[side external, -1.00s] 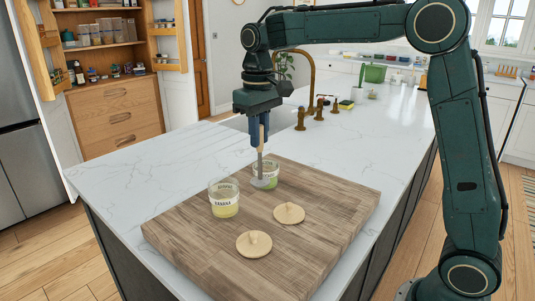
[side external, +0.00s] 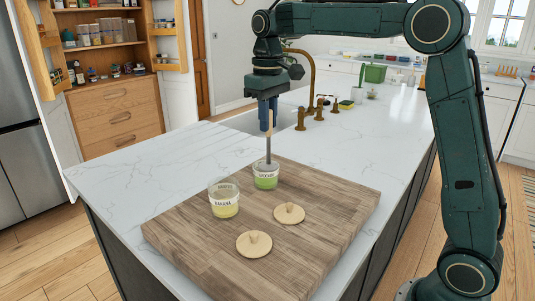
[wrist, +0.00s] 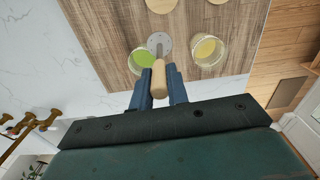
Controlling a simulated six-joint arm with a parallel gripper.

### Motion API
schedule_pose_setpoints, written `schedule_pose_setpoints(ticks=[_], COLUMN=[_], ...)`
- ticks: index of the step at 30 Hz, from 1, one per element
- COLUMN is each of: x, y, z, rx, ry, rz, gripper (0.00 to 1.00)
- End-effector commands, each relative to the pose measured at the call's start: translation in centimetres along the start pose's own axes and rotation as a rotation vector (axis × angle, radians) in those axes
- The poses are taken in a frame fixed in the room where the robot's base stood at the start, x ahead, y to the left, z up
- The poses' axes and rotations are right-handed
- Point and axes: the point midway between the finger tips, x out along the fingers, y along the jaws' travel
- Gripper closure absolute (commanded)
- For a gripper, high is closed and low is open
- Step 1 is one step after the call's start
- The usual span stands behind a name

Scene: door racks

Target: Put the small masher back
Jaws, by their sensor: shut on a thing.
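My gripper (side external: 268,122) is shut on the wooden handle (wrist: 159,78) of the small masher, over the far part of the cutting board (side external: 170,232). The masher's grey shaft (side external: 268,146) hangs straight down and ends in a pale perforated disc (wrist: 158,44). In the side view the disc is at the rim of the jar with green contents (side external: 266,182); I cannot tell whether it is inside or above. In the wrist view the disc overlaps the edge of that jar (wrist: 143,59), on the side towards the jar with yellow contents (wrist: 207,51).
The yellow jar (side external: 224,207) stands near the green one on the board. Two round wooden lids with knobs, one nearer (side external: 254,245) and one farther (side external: 289,214), lie on the board. A brass tap (side external: 311,75) stands behind. The white counter (side external: 130,165) to the left is clear.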

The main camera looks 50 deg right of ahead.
Motion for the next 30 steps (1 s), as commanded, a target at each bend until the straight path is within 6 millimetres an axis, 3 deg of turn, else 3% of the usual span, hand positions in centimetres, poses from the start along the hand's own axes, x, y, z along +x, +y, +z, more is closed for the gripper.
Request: schedule_pose_setpoints(ticks=[9,15,21,30], x=[-5.6,-8.6,-10.2,-10.4], y=[8.4,12.6,14.7,15.0], z=[1.3,3.2,4.5,4.8], rx=[-0.099,-0.164,-0.202,-0.212], ry=[0.005,0.003,0.002,0.001], rz=[0.002,0.001,0.001,0.0], gripper=[1.0,1.0,1.0,1.0])
